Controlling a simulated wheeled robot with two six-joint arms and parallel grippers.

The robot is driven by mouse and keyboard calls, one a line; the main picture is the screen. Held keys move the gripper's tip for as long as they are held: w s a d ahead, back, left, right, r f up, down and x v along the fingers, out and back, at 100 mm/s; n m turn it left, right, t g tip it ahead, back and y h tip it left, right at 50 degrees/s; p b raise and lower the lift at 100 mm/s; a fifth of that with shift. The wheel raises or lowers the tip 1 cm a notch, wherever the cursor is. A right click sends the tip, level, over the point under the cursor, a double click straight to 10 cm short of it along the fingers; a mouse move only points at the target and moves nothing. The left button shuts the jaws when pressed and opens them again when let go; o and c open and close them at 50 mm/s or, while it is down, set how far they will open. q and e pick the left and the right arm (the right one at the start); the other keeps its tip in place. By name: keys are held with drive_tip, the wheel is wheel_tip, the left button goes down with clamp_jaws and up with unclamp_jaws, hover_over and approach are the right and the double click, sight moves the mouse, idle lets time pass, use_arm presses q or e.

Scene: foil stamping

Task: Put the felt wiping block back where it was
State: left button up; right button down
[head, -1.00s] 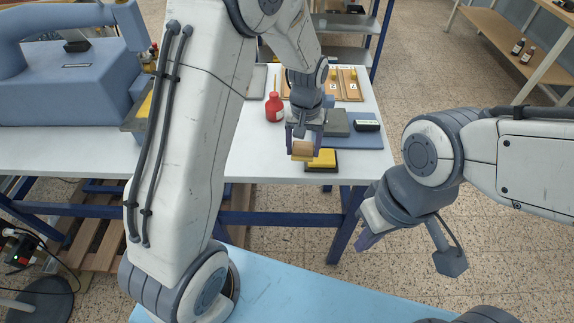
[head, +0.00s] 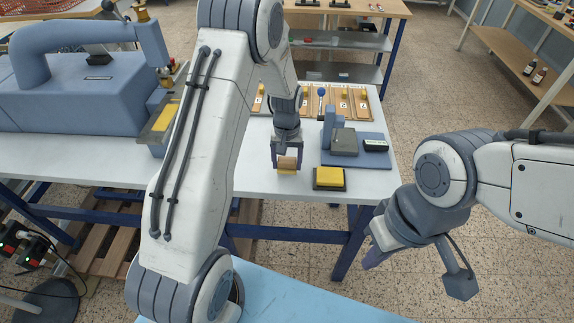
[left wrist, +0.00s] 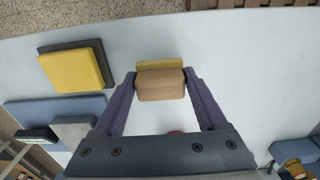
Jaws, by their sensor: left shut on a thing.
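The felt wiping block, a tan wooden block (head: 287,162) with a yellow felt face, is between the fingers of my left gripper (head: 287,157). In the left wrist view the block (left wrist: 160,86) sits between both purple fingertips (left wrist: 160,80), with its yellow strip at the far side. It is over the white table (head: 240,167), left of a yellow pad on a dark base (head: 329,178). I cannot tell whether it touches the table. My right gripper (head: 374,256) hangs off the table at the right; its finger opening is unclear.
Wooden boards with yellow pieces (head: 345,101) stand behind. A large blue machine (head: 75,95) is at the left.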

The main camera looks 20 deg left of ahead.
sight(287, 169)
use_arm(q)
wheel_tip(287, 169, down, 2)
drive_tip(key=shift+f+p, duration=0.15)
drive_tip(key=shift+p, duration=0.2)
drive_tip(key=shift+f, duration=0.25)
drive_tip(key=shift+f, duration=0.2)
drive_tip(key=o, duration=1.1)
drive_tip(key=shift+r, duration=0.1)
